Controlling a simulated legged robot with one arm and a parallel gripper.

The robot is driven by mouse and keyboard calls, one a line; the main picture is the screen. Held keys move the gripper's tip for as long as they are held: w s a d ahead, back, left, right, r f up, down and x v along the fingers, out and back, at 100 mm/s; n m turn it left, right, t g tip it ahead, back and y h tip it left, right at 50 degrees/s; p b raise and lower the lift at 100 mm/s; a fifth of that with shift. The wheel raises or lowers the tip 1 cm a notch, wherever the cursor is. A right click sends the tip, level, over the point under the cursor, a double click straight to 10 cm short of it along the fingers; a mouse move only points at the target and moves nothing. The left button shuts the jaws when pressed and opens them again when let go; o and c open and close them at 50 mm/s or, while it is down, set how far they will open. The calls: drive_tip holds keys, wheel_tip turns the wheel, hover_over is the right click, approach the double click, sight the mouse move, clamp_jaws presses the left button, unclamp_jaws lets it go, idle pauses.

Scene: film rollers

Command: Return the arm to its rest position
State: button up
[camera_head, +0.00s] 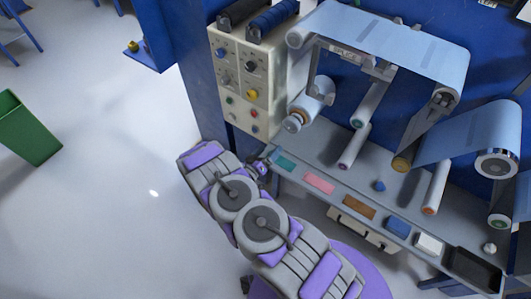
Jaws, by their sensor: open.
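My grey and purple arm (262,222) reaches from the bottom of the view up and left, beside the machine's front shelf. My gripper (262,167) shows only as a small grey and purple end by the shelf's left corner, partly hidden by the arm. It is open, and I see nothing held in it. I cannot tell whether it touches the shelf.
The roller machine stands right, with blue film (400,40), a control panel (238,85) and a shelf (335,172) bearing coloured blocks and a black tray (474,270). A green bin (28,130) stands far left. The floor (110,215) between is clear.

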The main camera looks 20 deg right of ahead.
drive_tip(key=shift+s+a, duration=0.4)
drive_tip(key=shift+a, duration=0.15)
